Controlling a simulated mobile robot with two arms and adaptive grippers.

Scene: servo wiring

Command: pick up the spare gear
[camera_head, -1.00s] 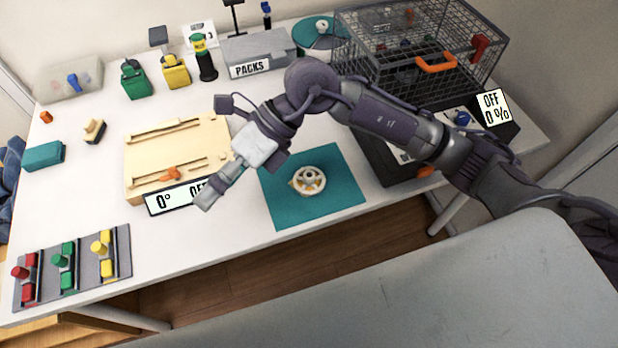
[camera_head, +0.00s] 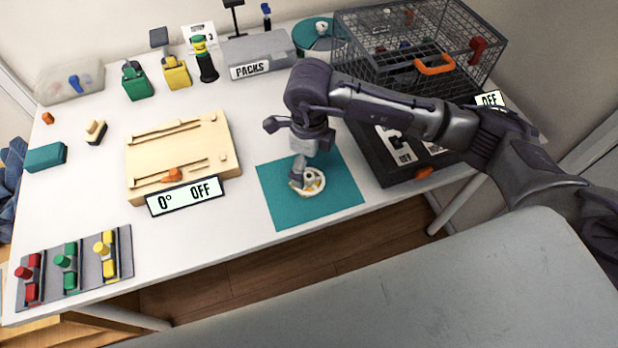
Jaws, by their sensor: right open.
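The spare gear (camera_head: 314,190) is a cream-coloured spoked wheel lying on the teal mat (camera_head: 278,205) near the table's front edge. My right gripper (camera_head: 300,180) points down over the gear, with its fingertips at the gear's left and middle part. The fingers cover part of the gear, and I cannot tell whether they touch it. The right gripper is open. My left gripper is not in view.
A wooden board (camera_head: 205,150) with a "0° OFF" display (camera_head: 185,196) lies left of the mat. A wire cage (camera_head: 395,60) stands behind right, a dark panel (camera_head: 400,175) right of the mat. Red, green and yellow pieces sit on a grey rack (camera_head: 88,270) front left.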

